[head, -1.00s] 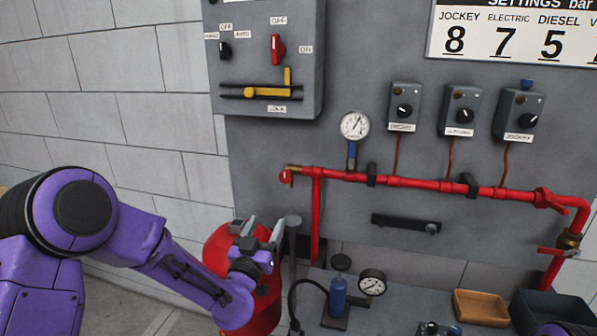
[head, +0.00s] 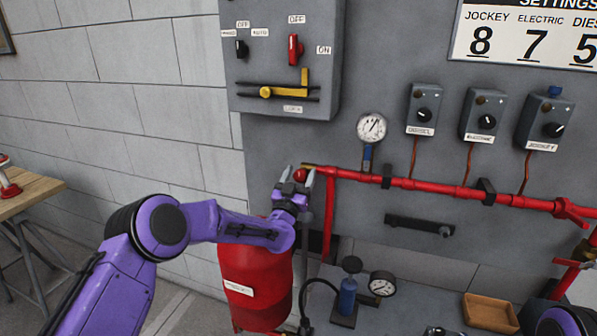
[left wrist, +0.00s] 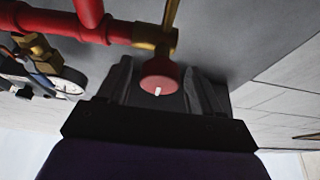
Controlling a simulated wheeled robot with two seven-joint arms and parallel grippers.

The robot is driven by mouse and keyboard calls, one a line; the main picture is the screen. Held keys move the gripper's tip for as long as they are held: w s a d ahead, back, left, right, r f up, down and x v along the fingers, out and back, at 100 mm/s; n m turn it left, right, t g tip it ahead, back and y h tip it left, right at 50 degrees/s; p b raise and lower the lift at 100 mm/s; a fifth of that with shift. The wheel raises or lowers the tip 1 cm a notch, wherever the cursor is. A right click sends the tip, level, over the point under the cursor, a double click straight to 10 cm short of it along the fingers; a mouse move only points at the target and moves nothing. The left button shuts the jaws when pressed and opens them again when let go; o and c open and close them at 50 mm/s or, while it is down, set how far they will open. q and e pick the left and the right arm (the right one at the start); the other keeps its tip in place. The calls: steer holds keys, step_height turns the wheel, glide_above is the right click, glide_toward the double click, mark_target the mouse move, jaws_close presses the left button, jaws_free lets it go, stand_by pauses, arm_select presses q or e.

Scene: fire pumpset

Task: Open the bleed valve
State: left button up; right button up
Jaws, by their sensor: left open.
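The bleed valve is a red round knob (head: 300,174) at the left end of the red pipe (head: 420,187) in the head view. In the left wrist view the knob (left wrist: 160,76) carries a white mark and hangs off a brass fitting (left wrist: 155,35). My left gripper (head: 298,178) is open, with its fingers on either side of the knob. In the left wrist view, gaps show between the knob and both fingers of the left gripper (left wrist: 160,90). My right gripper is in neither view.
A red tank (head: 258,275) stands below my left wrist. A gauge (head: 371,128) rises above the pipe, and a control panel (head: 283,60) hangs above left. A hand pump with a blue body (head: 347,297) stands below. A wooden table (head: 35,193) is at the far left.

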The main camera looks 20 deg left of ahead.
arm_select(q)
steer(key=shift+w+d, duration=0.1)
steer(key=shift+w, duration=0.15)
steer(key=c, duration=0.9)
steer(key=shift+c, duration=0.2)
